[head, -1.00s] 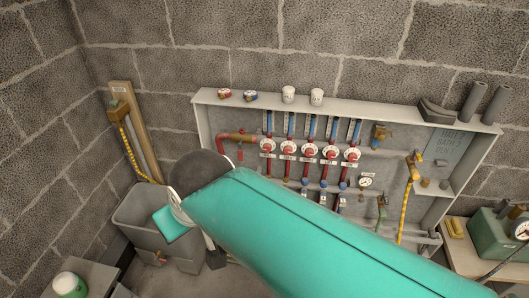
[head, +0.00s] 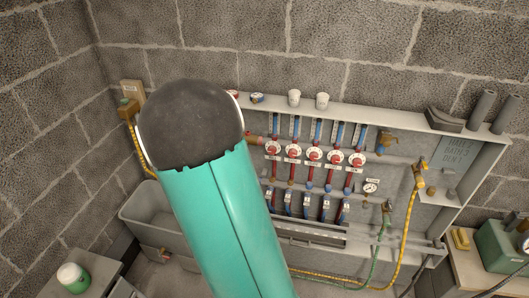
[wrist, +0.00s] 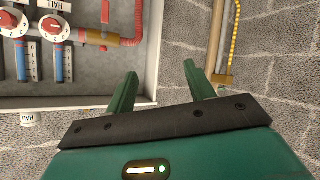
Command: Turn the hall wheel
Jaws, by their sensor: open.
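The hall wheel (wrist: 55,28) is a red and white round handwheel at the upper left of the wrist view, with a label reading HALL beside it. In the head view the wheel at the left end of the row (head: 272,147) appears to be the same one. My gripper (wrist: 161,70) is open and empty in the wrist view, to the right of the wheel and apart from it. In the head view my arm hides the gripper. The wrist view looks turned upside down, with the cabinet shelf edge low in it.
Several similar wheels (head: 314,154) stand close together in the wall cabinet. A red pipe (wrist: 128,40) bends beside the hall wheel. White cups (head: 294,98) stand on the shelf. A yellow hose (head: 410,215) hangs at the right, and a grey trough (head: 150,210) stands at the lower left.

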